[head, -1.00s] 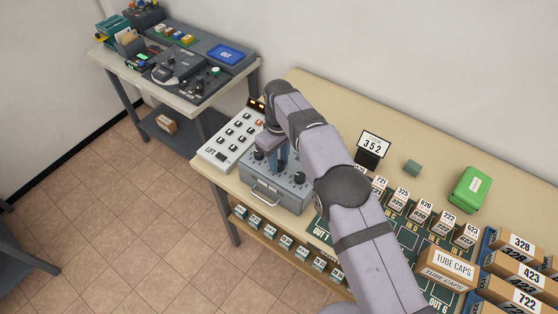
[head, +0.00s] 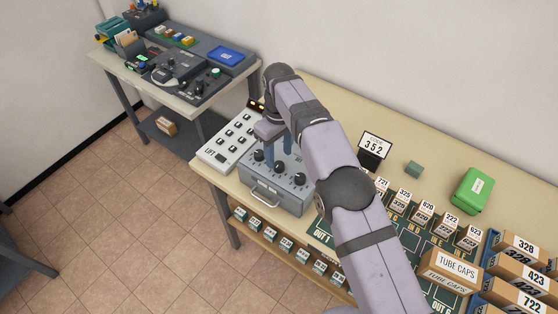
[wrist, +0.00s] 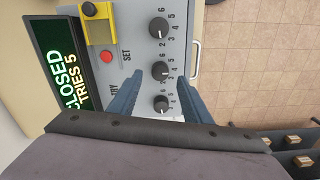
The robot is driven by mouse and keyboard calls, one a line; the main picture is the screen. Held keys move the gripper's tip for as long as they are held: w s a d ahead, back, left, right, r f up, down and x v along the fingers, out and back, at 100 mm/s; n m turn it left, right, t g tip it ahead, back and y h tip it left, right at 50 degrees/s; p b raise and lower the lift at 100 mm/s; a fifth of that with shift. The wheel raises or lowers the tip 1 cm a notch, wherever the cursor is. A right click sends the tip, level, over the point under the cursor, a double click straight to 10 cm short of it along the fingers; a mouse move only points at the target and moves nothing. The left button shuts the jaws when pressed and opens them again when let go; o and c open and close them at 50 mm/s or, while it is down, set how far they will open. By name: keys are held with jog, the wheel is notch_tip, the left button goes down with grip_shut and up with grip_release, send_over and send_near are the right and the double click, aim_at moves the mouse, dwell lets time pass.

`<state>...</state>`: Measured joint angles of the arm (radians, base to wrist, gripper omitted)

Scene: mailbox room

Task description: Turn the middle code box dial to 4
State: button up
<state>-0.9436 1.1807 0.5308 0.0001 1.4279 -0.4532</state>
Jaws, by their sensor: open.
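The grey code box (head: 283,194) stands on the bench with three black dials in a row on its top. The middle dial (wrist: 160,71) is the centre one in the wrist view. Its pale mark points right, near the 4, but the digits are too small to be sure. The other dials (wrist: 159,28) (wrist: 161,104) sit on either side of it. My gripper (wrist: 160,76) is open and empty, its blue fingers apart on both sides of the middle dial in the wrist view. In the head view its fingertips are above that dial.
The code box's screen (wrist: 70,60) reads CLOSED, TRIES 5, beside a red button (wrist: 106,57). A card (head: 373,145) reading 352 stands behind on the right. The white lift panel (head: 229,139) is close on the left. Small numbered boxes (head: 421,211) stand to the right.

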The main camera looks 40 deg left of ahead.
aim_at(280, 164)
jog(key=shift+r, duration=1.7)
jog(key=shift+w+d, duration=0.1)
jog(key=w+d+r+m, duration=0.1)
jog(key=w+d+m, duration=0.15)
jog(key=d, duration=0.65)
jog(key=w+d+r+m, duration=0.2)
jog(key=d+m, duration=0.1)
jog(key=d, duration=0.6)
jog(key=w+d+r+m, duration=0.1)
jog(key=w+d+m, duration=0.15)
jog(key=d, duration=0.65)
jog(key=s+d+f+m, duration=0.2)
jog(key=s+d+m, duration=0.2)
jog(key=s+d, duration=0.6)
jog(key=s+d+f+m, duration=0.3)
jog(key=s+d+m, duration=0.1)
jog(key=s+d, duration=0.6)
jog(key=shift+d+f, duration=0.15)
jog(key=shift+d, duration=0.3)
jog(key=shift+c, duration=0.2)
